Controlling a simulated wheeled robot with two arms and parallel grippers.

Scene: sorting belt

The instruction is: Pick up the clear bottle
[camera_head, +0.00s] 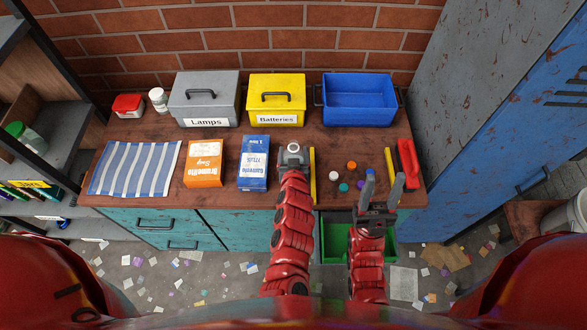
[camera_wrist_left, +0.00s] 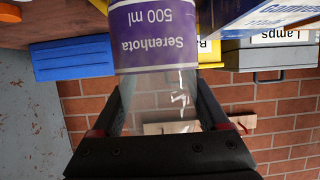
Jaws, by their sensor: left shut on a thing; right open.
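The clear bottle (camera_wrist_left: 158,85) with a purple label reading "Serenhota 500 ml" fills the middle of the left wrist view. My left gripper (camera_wrist_left: 160,110) is shut on it, with one finger on each side of its clear part. In the head view my left arm reaches over the table, and a round white top (camera_head: 293,148) shows at its end; the gripper's fingers are hard to make out there. My right gripper (camera_head: 381,186) is open and empty, near the table's front edge at the right.
An orange box (camera_head: 204,163) and a blue box (camera_head: 254,163) stand left of my left arm. Grey Lamps (camera_head: 204,98), yellow Batteries (camera_head: 276,99) and open blue (camera_head: 359,99) containers line the back. Small caps and a red tool (camera_head: 408,163) lie right. A green bin (camera_head: 333,241) is below.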

